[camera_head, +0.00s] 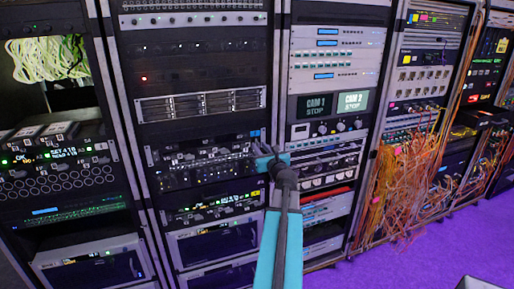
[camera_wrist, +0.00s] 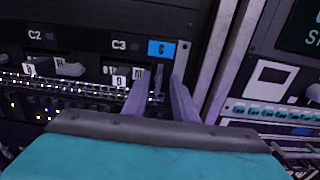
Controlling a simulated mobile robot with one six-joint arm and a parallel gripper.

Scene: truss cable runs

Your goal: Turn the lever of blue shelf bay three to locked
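The shelf with the blue "C" tag (camera_wrist: 163,49) fills the left of the wrist view; the tag also shows as a small blue spot in the head view (camera_head: 255,133). Bay C3 (camera_wrist: 119,44) is labelled just left of the tag. Below it are two small white position labels, and a grey lever (camera_wrist: 158,78) stands roughly upright beside them. My gripper (camera_wrist: 162,82) is in front of this lever, its fingers apart on either side of it. I cannot tell whether either finger touches it. In the head view my gripper (camera_head: 268,160) reaches the rack at this shelf.
Bay C2 (camera_wrist: 35,35) with its own lever (camera_wrist: 70,68) lies left of C3. A metal rack post (camera_wrist: 212,60) stands close to the right of my fingers. Orange cables (camera_head: 400,190) hang at the right rack. Purple floor (camera_head: 430,245) is clear at lower right.

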